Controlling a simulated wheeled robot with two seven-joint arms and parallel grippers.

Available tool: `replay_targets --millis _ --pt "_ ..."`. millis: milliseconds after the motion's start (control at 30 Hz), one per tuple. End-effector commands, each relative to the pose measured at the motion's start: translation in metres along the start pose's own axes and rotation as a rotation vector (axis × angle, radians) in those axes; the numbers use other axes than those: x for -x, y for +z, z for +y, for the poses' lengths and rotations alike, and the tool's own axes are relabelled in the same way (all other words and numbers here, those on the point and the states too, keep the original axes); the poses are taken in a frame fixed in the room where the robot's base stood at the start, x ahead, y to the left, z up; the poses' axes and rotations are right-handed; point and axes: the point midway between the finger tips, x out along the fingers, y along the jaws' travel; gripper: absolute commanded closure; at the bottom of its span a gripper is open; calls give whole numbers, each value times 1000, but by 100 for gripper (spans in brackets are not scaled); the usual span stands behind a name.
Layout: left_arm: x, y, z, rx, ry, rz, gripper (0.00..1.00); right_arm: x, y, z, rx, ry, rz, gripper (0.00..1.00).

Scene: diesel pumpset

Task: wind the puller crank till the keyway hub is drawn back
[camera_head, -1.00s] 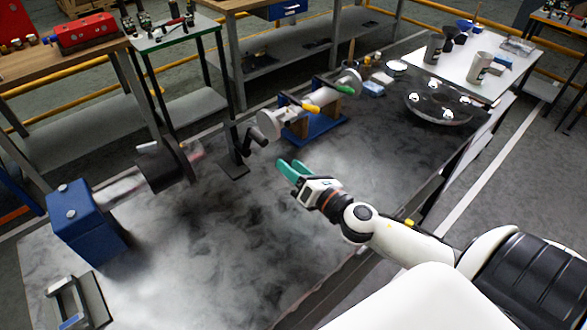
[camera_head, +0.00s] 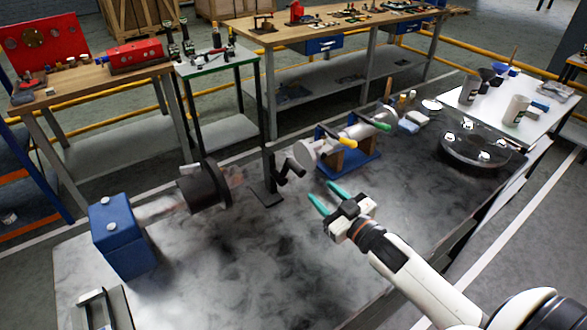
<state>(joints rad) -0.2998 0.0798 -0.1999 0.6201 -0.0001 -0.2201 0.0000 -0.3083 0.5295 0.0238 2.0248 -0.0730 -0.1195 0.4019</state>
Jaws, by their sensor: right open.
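The dark puller crank (camera_head: 288,167) sticks out to the right from an upright post (camera_head: 269,170) on a flat base on the grey bench. A dark round drum (camera_head: 203,187), which looks like the keyway hub, sits left of the post on a pale shaft (camera_head: 160,209). The shaft runs to a blue block (camera_head: 120,236). A small gap shows between drum and post. My right gripper (camera_head: 329,197) has teal fingers spread apart and empty. It is to the right of and nearer than the crank, apart from it in the picture. My left gripper is not in view.
A blue stand (camera_head: 352,166) holds a grey cylinder with yellow and green handles, just beyond my right gripper. A dark disc with several pale knobs (camera_head: 478,148) lies at the right. A metal bracket (camera_head: 97,310) is at the front left. The bench's front middle is clear.

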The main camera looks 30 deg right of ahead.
Motion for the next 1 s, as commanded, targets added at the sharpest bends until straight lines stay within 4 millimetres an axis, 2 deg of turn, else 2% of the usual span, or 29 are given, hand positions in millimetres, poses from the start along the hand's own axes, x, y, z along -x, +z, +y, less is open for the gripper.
replay_targets --millis 133,267,700,833,1000 --pt "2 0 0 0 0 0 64 -6 1 -1 -41 -2 -3 56" --pt "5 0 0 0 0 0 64 -23 2 -1 -39 -2 -5 56" --pt "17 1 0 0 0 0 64 -101 2 -1 -36 -1 -3 56" --pt "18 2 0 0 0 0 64 -113 1 -1 -36 -1 -2 56" --pt "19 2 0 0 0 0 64 -120 0 0 -35 -1 -1 56"
